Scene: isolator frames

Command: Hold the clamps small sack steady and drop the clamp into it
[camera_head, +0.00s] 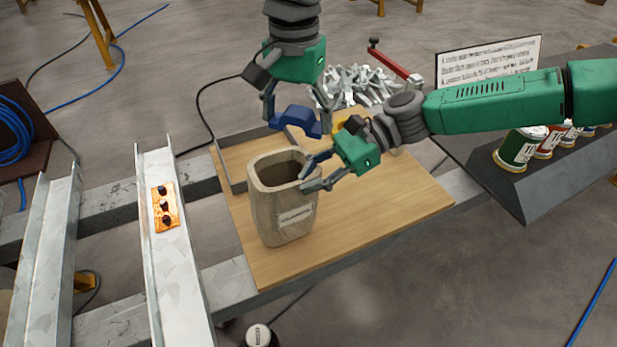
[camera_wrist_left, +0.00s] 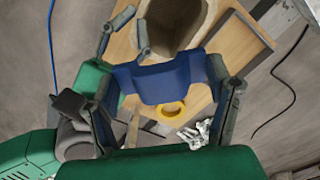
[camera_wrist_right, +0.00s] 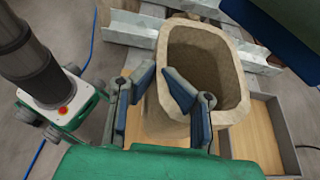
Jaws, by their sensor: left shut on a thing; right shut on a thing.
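The beige open-topped sack (camera_head: 270,212) stands upright on a wooden board, a pale label on its front. My right gripper (camera_head: 308,176) is shut on the sack's right rim; in the right wrist view its fingers (camera_wrist_right: 163,85) meet the near wall. My left gripper (camera_head: 298,122) is above and behind the sack, shut on a blue piece (camera_wrist_left: 165,80) that I take for the clamp. The piece is clear of the sack, beyond its back rim. The sack's bottom is in shadow, and its contents cannot be made out.
A grey-walled tray (camera_head: 232,180) is directly behind and left of the sack. A yellow ring (camera_wrist_left: 172,110) and a heap of silvery metal pieces (camera_head: 355,84) lie farther back. Cans (camera_head: 520,148) stand at right. The board (camera_head: 370,220) is bare right of the sack.

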